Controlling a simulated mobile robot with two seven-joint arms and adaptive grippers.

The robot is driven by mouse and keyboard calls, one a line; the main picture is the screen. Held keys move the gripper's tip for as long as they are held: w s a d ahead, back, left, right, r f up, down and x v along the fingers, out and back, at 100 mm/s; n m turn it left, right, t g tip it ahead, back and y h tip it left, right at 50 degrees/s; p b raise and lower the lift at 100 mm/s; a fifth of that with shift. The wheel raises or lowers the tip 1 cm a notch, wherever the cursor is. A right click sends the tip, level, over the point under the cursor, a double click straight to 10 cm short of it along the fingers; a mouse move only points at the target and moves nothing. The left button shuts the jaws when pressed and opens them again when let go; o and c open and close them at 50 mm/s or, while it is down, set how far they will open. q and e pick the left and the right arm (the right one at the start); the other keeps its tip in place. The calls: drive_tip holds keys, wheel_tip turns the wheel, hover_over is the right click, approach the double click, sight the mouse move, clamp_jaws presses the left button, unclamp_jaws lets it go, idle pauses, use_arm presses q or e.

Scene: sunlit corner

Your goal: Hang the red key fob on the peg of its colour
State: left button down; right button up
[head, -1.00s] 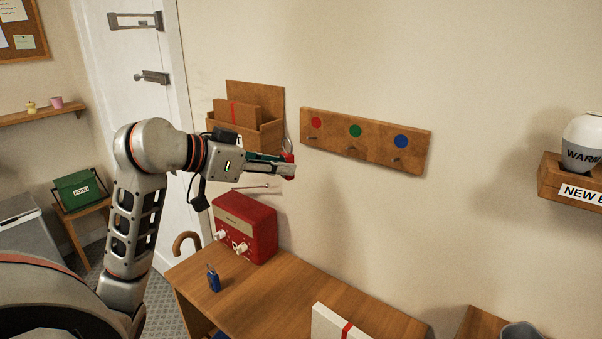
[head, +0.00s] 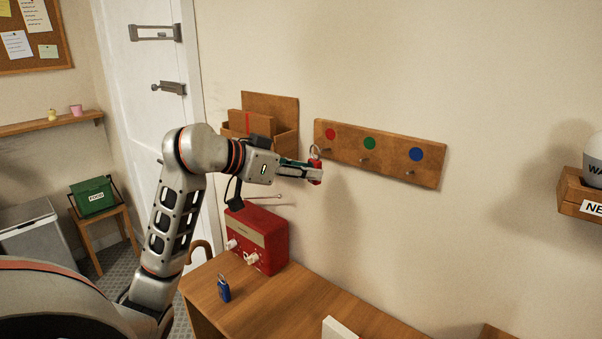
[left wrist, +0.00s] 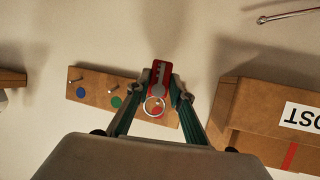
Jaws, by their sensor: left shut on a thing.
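My left gripper (head: 314,174) is shut on the red key fob (head: 317,166), which has its metal ring (head: 314,152) upright above it. The wooden peg rack (head: 380,153) on the wall has red, green and blue dots with a peg below each. The ring is at the rack's left end, close to the red dot (head: 330,134) and its peg. In the left wrist view the fob (left wrist: 160,75) sits between the fingers, and its ring (left wrist: 154,106) overlaps the red dot. I cannot tell whether the ring is around the peg. My right gripper is not in view.
A wooden letter box (head: 287,143) hangs on the wall left of the rack, close to my gripper. Below are a red radio (head: 262,240) and a blue fob (head: 223,290) on the wooden table (head: 290,310).

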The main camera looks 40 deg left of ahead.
use_arm(q)
drive_tip(key=shift+w+d+f+b, duration=0.1)
drive_tip(key=shift+w+f+b, duration=0.05)
drive_tip(key=shift+w, duration=0.55)
drive_tip(key=shift+w+f+b, duration=0.1)
drive_tip(key=shift+w+b, duration=0.05)
drive_tip(key=shift+w, duration=0.55)
drive_tip(key=shift+w+f+p, duration=0.35)
drive_tip(key=shift+w+p, duration=0.05)
drive_tip(key=shift+w, duration=0.2)
drive_tip(key=c, duration=1.7)
unclamp_jaws()
drive_tip(key=shift+s, duration=0.1)
drive_tip(key=v, duration=1.1)
drive_tip(key=shift+s+r, duration=0.2)
drive_tip(key=shift+s, duration=0.15)
